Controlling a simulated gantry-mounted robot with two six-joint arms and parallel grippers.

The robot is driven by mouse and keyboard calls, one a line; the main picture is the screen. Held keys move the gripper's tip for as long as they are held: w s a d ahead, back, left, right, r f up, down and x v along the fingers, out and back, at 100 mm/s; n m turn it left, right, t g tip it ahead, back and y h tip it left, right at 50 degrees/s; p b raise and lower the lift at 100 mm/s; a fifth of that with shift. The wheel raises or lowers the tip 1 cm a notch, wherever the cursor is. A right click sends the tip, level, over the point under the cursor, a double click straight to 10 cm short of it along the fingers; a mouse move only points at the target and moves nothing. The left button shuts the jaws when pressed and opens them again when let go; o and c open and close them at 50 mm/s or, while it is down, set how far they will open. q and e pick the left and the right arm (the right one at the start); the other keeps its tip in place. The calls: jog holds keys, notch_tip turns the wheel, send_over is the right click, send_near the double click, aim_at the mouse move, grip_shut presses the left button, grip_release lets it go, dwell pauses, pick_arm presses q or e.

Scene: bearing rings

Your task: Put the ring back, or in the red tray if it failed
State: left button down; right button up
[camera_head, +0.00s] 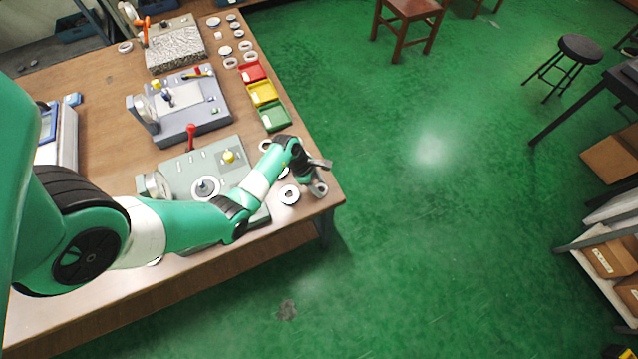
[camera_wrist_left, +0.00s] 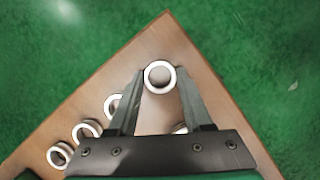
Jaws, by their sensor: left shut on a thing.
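My left gripper (camera_head: 319,177) is shut on a pale metal ring (camera_head: 320,190) near the table's right corner. The left wrist view shows this ring (camera_wrist_left: 147,78) between the two fingertips (camera_wrist_left: 160,80), with a dark grey centre. The red tray (camera_head: 252,72) is at the table's right edge, farther back and apart from the gripper. Other rings lie close by on the table, including a white-rimmed one (camera_head: 289,195) left of the gripper. The left wrist view shows several more rings (camera_wrist_left: 86,131), some partly hidden by the fingers. My right gripper is not in view.
A yellow tray (camera_head: 263,93) and a green tray (camera_head: 274,116) stand in line with the red one. A grey-green fixture (camera_head: 206,163) with a red lever and a grey fixture (camera_head: 185,105) fill the table's middle. More rings (camera_head: 225,50) lie at the back. Beyond the table edge is green floor.

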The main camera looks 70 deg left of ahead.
pick_arm(q)
jog(key=shift+c, duration=1.6)
grip_release()
jog(key=shift+f, duration=0.1)
jog(key=shift+r, duration=0.3)
jog(key=p+v, duration=0.4)
jog(key=v, duration=0.7)
jog(key=shift+s+r+p, duration=0.2)
jog(key=shift+r+p, duration=0.1)
jog(key=shift+p, duration=0.05)
jog(key=shift+a, duration=0.1)
